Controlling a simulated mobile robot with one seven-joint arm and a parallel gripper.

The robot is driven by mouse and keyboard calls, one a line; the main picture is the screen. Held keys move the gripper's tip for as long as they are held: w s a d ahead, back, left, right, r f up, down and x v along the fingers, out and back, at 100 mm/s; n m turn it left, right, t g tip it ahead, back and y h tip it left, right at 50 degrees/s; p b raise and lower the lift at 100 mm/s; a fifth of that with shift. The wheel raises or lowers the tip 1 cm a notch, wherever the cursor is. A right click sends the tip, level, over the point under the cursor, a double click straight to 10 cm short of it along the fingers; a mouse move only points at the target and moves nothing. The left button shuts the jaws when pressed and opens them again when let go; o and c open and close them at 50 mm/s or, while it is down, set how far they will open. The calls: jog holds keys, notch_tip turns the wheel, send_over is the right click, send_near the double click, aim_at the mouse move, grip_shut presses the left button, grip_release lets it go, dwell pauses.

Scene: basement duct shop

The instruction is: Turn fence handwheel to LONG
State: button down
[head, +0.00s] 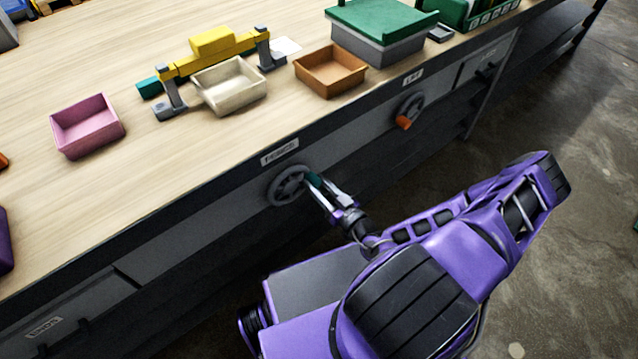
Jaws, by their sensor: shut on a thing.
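The fence handwheel (282,191) is a grey spoked wheel on the dark front of the bench, under a white label (280,152) that seems to read FENCE. A teal knob (314,178) sits at the right side of its rim. My gripper (317,188) reaches in from the lower right and is shut on this knob. The fingers hide part of the knob and of the wheel's right edge. I see no readable LONG mark.
A second handwheel (408,112) with an orange knob is farther right on the bench front. On the wooden top stand a pink tray (87,143), a cream tray (232,105), a brown tray (331,88), a yellow-barred frame (215,54) and a green-topped box (378,45). Open concrete floor lies right.

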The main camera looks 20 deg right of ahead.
jog(key=shift+d+f, duration=0.1)
jog(key=shift+f, duration=0.05)
jog(key=shift+c, duration=2.2)
grip_release()
jog(key=v, duration=1.7)
jog(key=shift+s+p, duration=0.2)
jog(key=shift+p, duration=0.1)
